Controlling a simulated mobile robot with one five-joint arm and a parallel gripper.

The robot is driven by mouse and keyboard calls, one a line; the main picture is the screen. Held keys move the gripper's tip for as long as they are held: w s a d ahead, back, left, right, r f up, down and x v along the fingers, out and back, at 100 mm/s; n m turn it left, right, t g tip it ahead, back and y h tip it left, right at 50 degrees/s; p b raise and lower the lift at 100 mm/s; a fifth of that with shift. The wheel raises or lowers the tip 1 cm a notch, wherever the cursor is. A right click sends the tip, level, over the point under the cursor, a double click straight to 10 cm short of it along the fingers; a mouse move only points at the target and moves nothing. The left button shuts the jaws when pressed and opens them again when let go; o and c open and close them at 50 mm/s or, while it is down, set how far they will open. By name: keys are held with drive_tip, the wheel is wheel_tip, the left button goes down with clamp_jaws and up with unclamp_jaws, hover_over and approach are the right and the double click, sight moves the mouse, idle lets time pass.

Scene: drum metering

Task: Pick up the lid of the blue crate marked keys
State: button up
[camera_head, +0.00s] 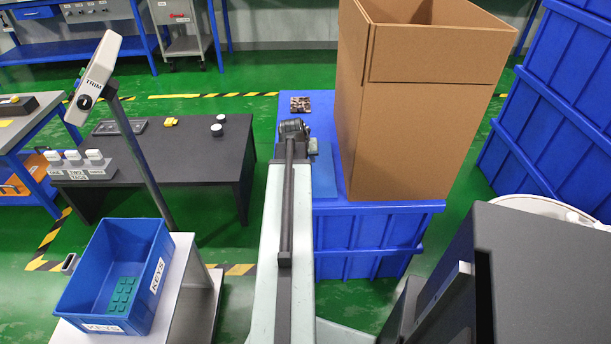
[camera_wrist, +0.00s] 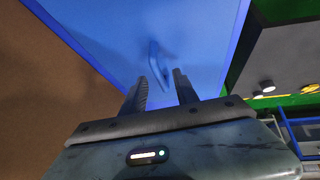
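The blue crate marked KEYS (camera_head: 97,304) stands open on a white stand at the lower left of the head view, with several teal keys (camera_head: 122,294) inside. A flat blue panel, which looks like a lid (camera_head: 325,180), lies on the blue crate stack beside the cardboard box. In the wrist view the blue panel (camera_wrist: 210,40) fills the middle, with a small upright blue handle (camera_wrist: 156,62) on it. My gripper (camera_wrist: 162,76) is open, its two fingers pointing at the panel. The handle shows between and just beyond the fingertips; I cannot tell whether they touch it.
A tall open cardboard box (camera_head: 412,130) stands right of the panel, close to my arm. A small patterned item (camera_head: 300,104) lies behind on the blue stack (camera_head: 370,225). A scale display (camera_head: 96,75) on a post rises at left. A dark table (camera_head: 200,150) stands behind it.

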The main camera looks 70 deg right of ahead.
drive_tip(key=shift+d+f, duration=0.3)
drive_tip(key=shift+f, duration=0.3)
drive_tip(key=shift+r, duration=0.2)
clamp_jaws()
idle(0.7)
